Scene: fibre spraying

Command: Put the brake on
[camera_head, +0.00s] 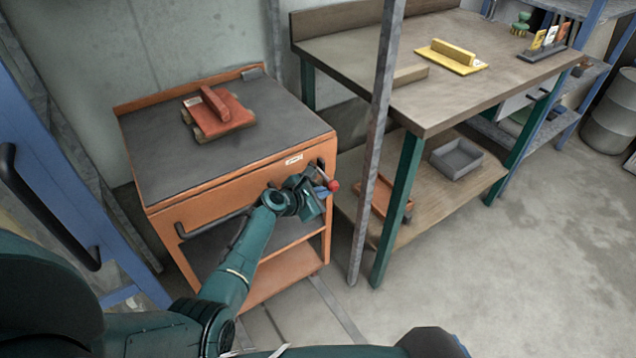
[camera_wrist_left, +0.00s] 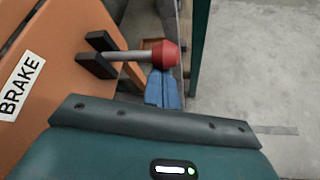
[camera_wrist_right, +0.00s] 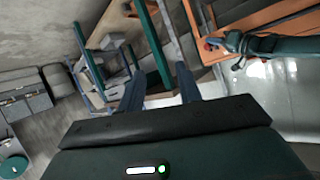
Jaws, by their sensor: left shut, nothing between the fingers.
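An orange cart (camera_head: 240,185) with a dark top stands at the left in the head view. A brake lever with a red knob (camera_head: 333,186) sticks out at its front right corner. In the left wrist view the red knob (camera_wrist_left: 165,52) sits on a grey rod between black bracket prongs (camera_wrist_left: 98,55), near a "BRAKE" label (camera_wrist_left: 22,85). My left gripper (camera_head: 322,190) is shut and empty right beside the knob; its blue fingertips (camera_wrist_left: 163,88) show just below the knob. Whether they touch it I cannot tell. My right gripper (camera_wrist_right: 198,85) is open and empty, away from the cart.
A red block-like tool (camera_head: 220,110) lies on the cart top. A grey post (camera_head: 375,150) stands just right of the cart, before a workbench (camera_head: 470,85) with a yellow trowel-like tool (camera_head: 452,57). A black handle bar (camera_head: 205,225) runs along the cart's front. Floor is clear at right.

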